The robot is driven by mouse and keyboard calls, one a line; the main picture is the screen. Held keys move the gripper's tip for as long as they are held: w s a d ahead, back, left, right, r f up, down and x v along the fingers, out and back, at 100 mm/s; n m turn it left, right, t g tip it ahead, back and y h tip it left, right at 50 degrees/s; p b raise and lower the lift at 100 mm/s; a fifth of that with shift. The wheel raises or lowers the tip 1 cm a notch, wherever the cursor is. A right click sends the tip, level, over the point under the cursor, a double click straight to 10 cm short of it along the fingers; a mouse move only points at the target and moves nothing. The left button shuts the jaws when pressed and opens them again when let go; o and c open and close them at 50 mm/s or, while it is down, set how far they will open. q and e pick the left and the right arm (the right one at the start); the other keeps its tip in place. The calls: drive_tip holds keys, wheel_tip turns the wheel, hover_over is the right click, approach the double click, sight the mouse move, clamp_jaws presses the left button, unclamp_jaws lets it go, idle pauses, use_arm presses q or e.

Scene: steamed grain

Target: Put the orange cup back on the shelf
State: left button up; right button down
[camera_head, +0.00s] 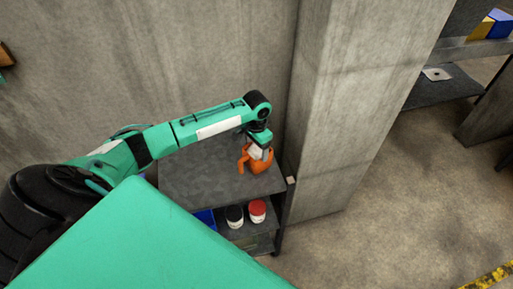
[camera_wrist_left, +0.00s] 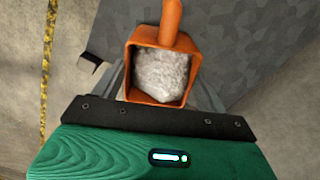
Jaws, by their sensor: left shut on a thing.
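The orange cup (camera_head: 259,165) is at the right end of the dark grey shelf's top board (camera_head: 200,180). My left gripper (camera_head: 258,139) is shut on it from above. In the left wrist view the cup (camera_wrist_left: 131,75) has a square opening with a whitish-grey lump inside. Its handle points to the top of that view. The gripper's fingers (camera_wrist_left: 160,90) lie on either side of the cup. I cannot tell whether the cup's base touches the board. My right gripper is not in view.
A red-lidded jar (camera_head: 257,208), a black-lidded jar (camera_head: 234,215) and a blue item (camera_head: 205,221) stand on the board below. A concrete pillar (camera_head: 345,100) rises right beside the shelf. The top board's left and middle are clear. Another shelf (camera_head: 445,88) stands at far right.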

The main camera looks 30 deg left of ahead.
use_arm(q)
drive_tip(key=shift+f, duration=0.8)
drive_tip(key=shift+f, duration=0.1)
drive_tip(key=o, duration=1.7)
drive_tip(key=shift+r, duration=0.3)
wheel_tip(320, 180, up, 12)
drive_tip(key=b, duration=0.3)
drive_tip(key=shift+f, duration=0.15)
